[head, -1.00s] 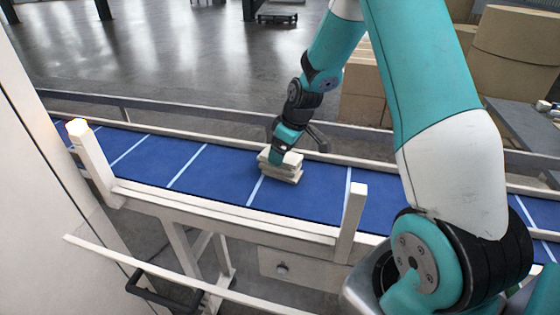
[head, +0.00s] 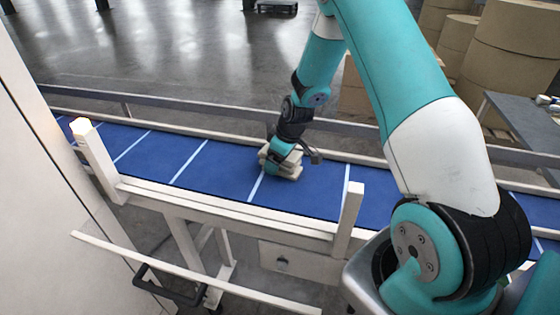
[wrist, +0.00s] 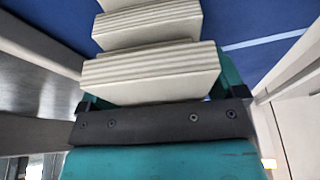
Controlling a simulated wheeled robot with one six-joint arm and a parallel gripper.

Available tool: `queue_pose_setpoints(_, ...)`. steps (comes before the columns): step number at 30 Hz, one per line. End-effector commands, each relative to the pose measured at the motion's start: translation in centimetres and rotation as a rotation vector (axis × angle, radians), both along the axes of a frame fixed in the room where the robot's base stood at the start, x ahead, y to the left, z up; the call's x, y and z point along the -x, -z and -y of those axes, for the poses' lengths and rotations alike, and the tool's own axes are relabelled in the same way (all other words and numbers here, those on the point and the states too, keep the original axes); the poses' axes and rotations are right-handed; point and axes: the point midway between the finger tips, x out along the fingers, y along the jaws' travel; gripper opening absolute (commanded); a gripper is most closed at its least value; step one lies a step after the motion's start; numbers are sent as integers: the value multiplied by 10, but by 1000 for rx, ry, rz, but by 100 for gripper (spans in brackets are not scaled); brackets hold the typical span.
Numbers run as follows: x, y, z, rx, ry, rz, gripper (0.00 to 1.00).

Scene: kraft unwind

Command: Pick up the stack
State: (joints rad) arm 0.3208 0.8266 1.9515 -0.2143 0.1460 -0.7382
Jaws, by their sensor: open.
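The stack (head: 291,170) is a small pile of cream, flat pieces with ridged edges, resting on the blue conveyor belt (head: 225,174). The pieces sit unevenly, stepped over one another. My gripper (head: 280,163) is down at the stack on the belt. In the wrist view the stack (wrist: 150,70) fills the upper middle, its nearest piece between the teal fingers of my gripper (wrist: 155,92). The fingers are open, one on each side of that piece. Whether they touch it I cannot tell.
A cream rail and posts (head: 349,220) run along the belt's near side, and a grey rail (head: 200,108) along its far side. Large brown rolls (head: 510,50) stand at the back right, by a grey table (head: 530,125). The belt left of the stack is clear.

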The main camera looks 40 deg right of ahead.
Motion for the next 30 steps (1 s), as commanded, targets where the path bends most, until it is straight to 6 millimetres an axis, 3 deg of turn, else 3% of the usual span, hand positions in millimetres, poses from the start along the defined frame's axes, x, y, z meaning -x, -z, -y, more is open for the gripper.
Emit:
queue_pose_setpoints(4,0,2,0,0,0,0,87)
queue_pose_setpoints(11,0,2,0,-1,0,0,36)
queue_pose_setpoints(25,-1,-7,0,1,0,3,36)
queue_pose_setpoints(30,-1,-38,0,2,0,8,36)
